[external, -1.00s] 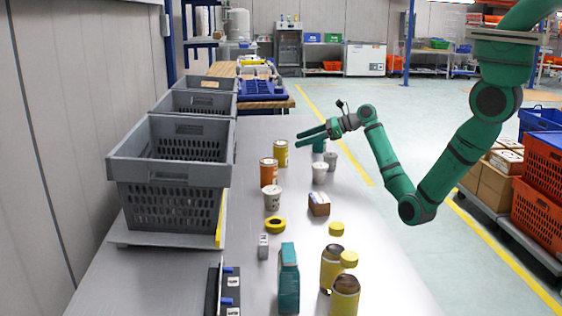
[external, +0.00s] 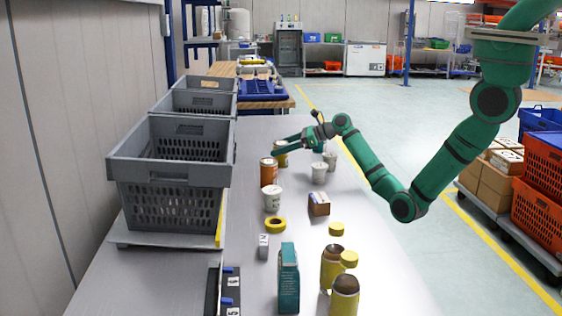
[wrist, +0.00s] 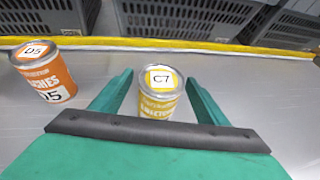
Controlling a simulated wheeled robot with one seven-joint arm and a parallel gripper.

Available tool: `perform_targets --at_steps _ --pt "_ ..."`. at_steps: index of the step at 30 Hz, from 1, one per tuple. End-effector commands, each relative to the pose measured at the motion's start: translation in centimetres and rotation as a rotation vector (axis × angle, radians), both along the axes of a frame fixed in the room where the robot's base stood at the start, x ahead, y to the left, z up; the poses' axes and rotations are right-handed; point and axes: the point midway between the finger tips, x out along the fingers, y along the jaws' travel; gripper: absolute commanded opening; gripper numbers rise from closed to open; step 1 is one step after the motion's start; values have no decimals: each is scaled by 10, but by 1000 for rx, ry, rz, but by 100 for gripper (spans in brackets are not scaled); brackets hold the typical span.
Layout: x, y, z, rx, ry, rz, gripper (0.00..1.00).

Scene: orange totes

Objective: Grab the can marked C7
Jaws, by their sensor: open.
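The can marked C7 (wrist: 161,92) is yellow with a white lid label and stands upright between my two open fingers in the wrist view. In the external view the yellow can (external: 281,159) is partly hidden behind my gripper (external: 286,145). My gripper also shows in the wrist view (wrist: 158,88); its fingers lie on either side of the can, with visible gaps, so it is not shut on it.
An orange can marked D5 (wrist: 46,72) stands left of the C7 can and shows in the external view (external: 268,172). White cups (external: 272,198) stand nearby. A grey crate (external: 170,170) stands to the left.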

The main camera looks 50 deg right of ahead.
Motion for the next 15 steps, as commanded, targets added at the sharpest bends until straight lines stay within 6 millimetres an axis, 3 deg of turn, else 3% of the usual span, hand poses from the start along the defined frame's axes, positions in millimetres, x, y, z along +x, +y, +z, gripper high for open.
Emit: perform_targets --at_steps 3,4,10,15 --pt "0 0 0 0 0 0 68" --pt "0 0 0 0 0 0 63" --pt "0 0 0 0 0 0 16" --pt "0 0 1 0 -2 0 14"
